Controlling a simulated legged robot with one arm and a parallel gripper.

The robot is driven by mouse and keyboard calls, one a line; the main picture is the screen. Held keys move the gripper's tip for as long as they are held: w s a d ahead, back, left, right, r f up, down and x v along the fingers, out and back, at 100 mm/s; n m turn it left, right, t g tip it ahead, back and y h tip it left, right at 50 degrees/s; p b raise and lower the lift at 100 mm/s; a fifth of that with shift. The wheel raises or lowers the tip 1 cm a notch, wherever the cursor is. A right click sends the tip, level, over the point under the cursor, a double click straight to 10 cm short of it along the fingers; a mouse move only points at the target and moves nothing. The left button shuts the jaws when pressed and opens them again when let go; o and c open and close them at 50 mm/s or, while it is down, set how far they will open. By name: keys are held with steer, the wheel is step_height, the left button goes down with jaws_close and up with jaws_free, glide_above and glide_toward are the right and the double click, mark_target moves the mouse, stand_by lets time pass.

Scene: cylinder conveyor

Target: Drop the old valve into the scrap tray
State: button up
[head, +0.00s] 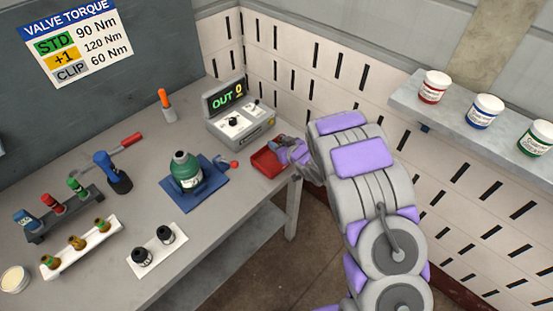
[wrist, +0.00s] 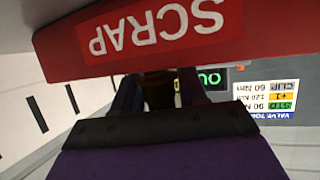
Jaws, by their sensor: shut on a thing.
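The red scrap tray (head: 264,164) sits at the right end of the bench in the head view. Its red wall with the upside-down word SCRAP (wrist: 130,40) fills the top of the wrist view. My gripper (head: 283,142) is at the tray's right side, close to its rim. In the wrist view my gripper (wrist: 158,92) is shut on a dark brownish piece, the old valve (wrist: 158,86), which is in shadow and partly hidden by the tray wall. I cannot tell whether the valve touches the tray.
A green cylinder (head: 186,170) stands on a blue base left of the tray. A torque display (head: 238,108) stands behind it. Racks with several valves (head: 80,248) are at the bench's left. A wall shelf (head: 455,115) with jars is at right.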

steer(key=shift+d+f+b, duration=0.1)
steer(key=shift+f+b, duration=0.25)
steer(key=shift+f, duration=0.55)
steer(key=shift+a, duration=0.2)
steer(key=o, duration=0.9)
steer(key=shift+a, duration=0.1)
steer(key=o, duration=0.3)
steer(key=shift+d, duration=0.2)
steer(key=shift+o, duration=0.2)
steer(key=shift+r, duration=0.1)
steer(key=p+v, duration=0.3)
steer(key=v, duration=1.4)
steer(key=shift+d, duration=0.2)
